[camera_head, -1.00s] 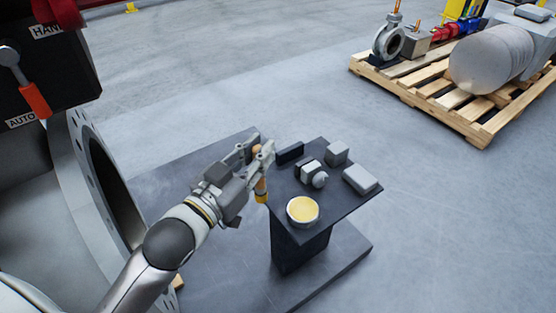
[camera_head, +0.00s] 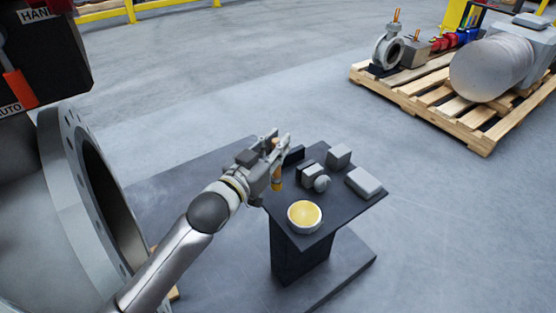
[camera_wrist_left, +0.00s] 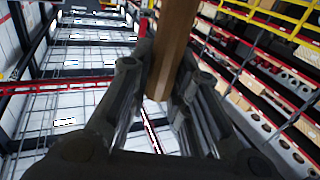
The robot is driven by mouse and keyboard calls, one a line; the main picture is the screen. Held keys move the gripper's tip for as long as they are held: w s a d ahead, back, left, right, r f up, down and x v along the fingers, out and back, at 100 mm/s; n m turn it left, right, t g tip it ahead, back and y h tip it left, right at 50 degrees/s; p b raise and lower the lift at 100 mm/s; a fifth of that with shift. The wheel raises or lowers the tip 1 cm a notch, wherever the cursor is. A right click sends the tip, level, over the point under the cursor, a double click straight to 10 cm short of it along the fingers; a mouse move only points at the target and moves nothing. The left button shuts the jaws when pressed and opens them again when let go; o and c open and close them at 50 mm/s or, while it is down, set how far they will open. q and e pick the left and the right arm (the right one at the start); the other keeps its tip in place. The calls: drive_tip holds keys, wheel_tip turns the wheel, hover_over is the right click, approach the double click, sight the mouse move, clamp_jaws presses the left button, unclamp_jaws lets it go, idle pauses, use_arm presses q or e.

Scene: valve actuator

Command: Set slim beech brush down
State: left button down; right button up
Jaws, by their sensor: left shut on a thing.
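The slim beech brush (camera_head: 277,178) is in my left gripper (camera_head: 278,150), which is shut on it. Its light-brown lower part shows just below the fingers, at the left edge of a small dark stand (camera_head: 335,222). In the left wrist view the brush (camera_wrist_left: 172,45) is a wooden bar between the two fingers (camera_wrist_left: 155,85). The brush's far ends are hidden or cut off. I cannot tell whether its lower end touches the stand top. My right gripper is not in view.
On the stand are a round dish with yellow contents (camera_head: 304,216), a grey flat block (camera_head: 363,182), a grey cube (camera_head: 338,156), a rounded grey piece (camera_head: 315,176) and a dark block (camera_head: 294,155). The stand's front right is bare. A large flange (camera_head: 85,190) stands left. A loaded pallet (camera_head: 440,105) is back right.

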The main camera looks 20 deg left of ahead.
use_arm(q)
drive_tip(key=shift+w+f, duration=0.65)
drive_tip(key=shift+f, duration=0.1)
drive_tip(key=shift+w+f+b, duration=0.1)
drive_tip(key=shift+f+b, duration=0.75)
drive_tip(key=shift+f, duration=0.75)
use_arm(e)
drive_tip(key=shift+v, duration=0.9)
use_arm(q)
drive_tip(key=shift+f, duration=0.1)
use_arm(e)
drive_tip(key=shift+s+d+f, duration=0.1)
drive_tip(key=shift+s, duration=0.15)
use_arm(q)
drive_tip(key=c, duration=1.3)
unclamp_jaws()
drive_tip(key=shift+c, duration=0.2)
